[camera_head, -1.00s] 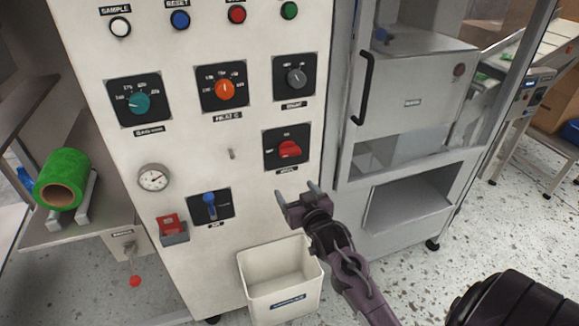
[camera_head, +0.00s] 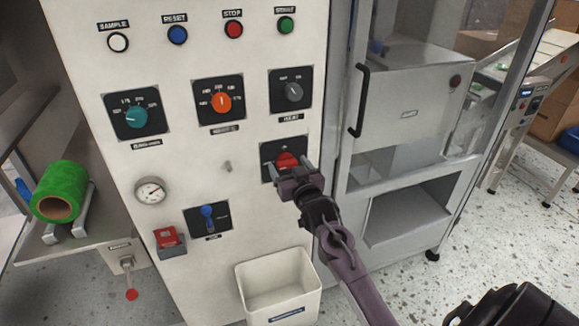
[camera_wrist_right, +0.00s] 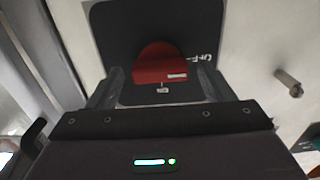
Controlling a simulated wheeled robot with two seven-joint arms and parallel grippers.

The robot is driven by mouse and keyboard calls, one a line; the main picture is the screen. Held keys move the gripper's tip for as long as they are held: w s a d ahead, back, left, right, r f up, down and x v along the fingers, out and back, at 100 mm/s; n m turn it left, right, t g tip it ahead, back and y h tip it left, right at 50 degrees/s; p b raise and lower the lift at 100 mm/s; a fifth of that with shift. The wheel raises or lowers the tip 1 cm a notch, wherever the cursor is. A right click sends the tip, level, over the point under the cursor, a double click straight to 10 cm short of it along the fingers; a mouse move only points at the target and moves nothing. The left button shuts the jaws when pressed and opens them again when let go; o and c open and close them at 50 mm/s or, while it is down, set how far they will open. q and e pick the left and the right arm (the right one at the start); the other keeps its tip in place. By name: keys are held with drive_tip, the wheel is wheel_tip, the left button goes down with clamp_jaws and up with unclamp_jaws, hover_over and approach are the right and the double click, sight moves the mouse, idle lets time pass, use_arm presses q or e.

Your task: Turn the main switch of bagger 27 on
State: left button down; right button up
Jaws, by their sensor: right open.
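The red rotary switch (camera_head: 287,160) sits on a black plate at the lower right of the white control panel (camera_head: 245,60). Its label is hidden behind my gripper in the head view. My right gripper (camera_head: 288,172) is at this switch, its open fingers on either side of the red knob. In the right wrist view, the red knob (camera_wrist_right: 161,66) lies between the two fingertips (camera_wrist_right: 161,85), with a gap on each side. Its white mark points toward one side of the plate. My left gripper is not in view.
Above are an orange dial (camera_head: 221,103), a teal dial (camera_head: 136,117) and a grey knob (camera_head: 294,92). A blue lever (camera_head: 208,216), a red switch box (camera_head: 167,238) and a gauge (camera_head: 150,190) are lower left. A white bin (camera_head: 279,284) hangs below; a door handle (camera_head: 360,100) is right.

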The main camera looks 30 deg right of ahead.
drive_tip(key=c, duration=1)
